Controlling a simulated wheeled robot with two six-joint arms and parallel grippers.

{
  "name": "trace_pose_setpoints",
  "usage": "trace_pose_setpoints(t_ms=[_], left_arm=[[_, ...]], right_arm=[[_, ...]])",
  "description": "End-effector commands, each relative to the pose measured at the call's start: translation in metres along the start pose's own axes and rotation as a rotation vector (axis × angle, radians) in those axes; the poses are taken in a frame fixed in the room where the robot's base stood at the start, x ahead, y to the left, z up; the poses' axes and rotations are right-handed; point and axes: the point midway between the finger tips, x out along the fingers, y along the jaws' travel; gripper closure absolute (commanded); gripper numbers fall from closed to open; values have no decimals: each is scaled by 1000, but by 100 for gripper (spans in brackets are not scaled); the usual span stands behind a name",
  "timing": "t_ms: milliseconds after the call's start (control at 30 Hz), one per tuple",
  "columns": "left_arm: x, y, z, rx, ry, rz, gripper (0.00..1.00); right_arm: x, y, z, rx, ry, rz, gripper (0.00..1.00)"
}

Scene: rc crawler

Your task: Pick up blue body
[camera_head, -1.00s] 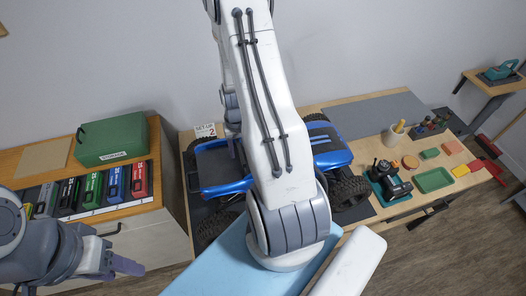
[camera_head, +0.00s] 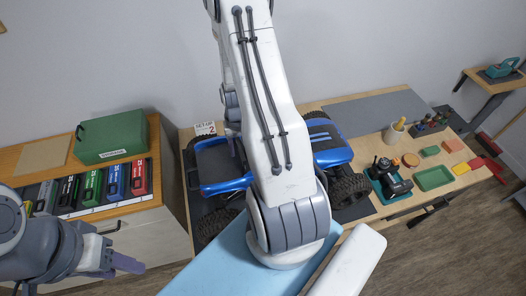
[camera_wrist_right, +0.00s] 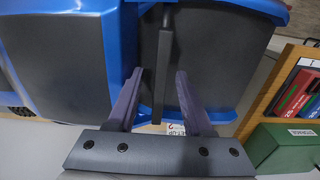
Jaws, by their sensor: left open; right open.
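The blue body (camera_head: 222,187) is on the crawler with big black tyres on the middle table. My right arm hides its middle in the head view. In the right wrist view the blue body (camera_wrist_right: 125,35) fills the upper part, with dark panels and a thin dark bar (camera_wrist_right: 163,65). My right gripper (camera_wrist_right: 158,78) is open, with one finger on each side of that bar in the picture. I cannot tell if the fingers touch it. My left gripper (camera_head: 122,263) is open and empty at the lower left, away from the crawler.
A green storage box (camera_head: 112,138) and several coloured cases stand on the left cabinet. Right of the crawler are a dark device in a teal tray (camera_head: 388,180), a green tray (camera_head: 434,178) and a cup of tools (camera_head: 394,132). A grey mat (camera_head: 375,112) lies bare at the back.

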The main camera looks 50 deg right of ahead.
Motion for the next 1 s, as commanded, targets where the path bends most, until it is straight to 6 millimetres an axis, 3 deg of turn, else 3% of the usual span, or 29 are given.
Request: trace_pose_setpoints(t_ms=[33, 100, 167, 1000], left_arm=[[0, 0, 0, 0, 0, 0, 50], [0, 0, 0, 0, 0, 0, 50], [0, 0, 0, 0, 0, 0, 50], [0, 0, 0, 0, 0, 0, 50]], right_arm=[[0, 0, 0, 0, 0, 0, 53], [0, 0, 0, 0, 0, 0, 80], [0, 0, 0, 0, 0, 0, 100], [0, 0, 0, 0, 0, 0, 100]])
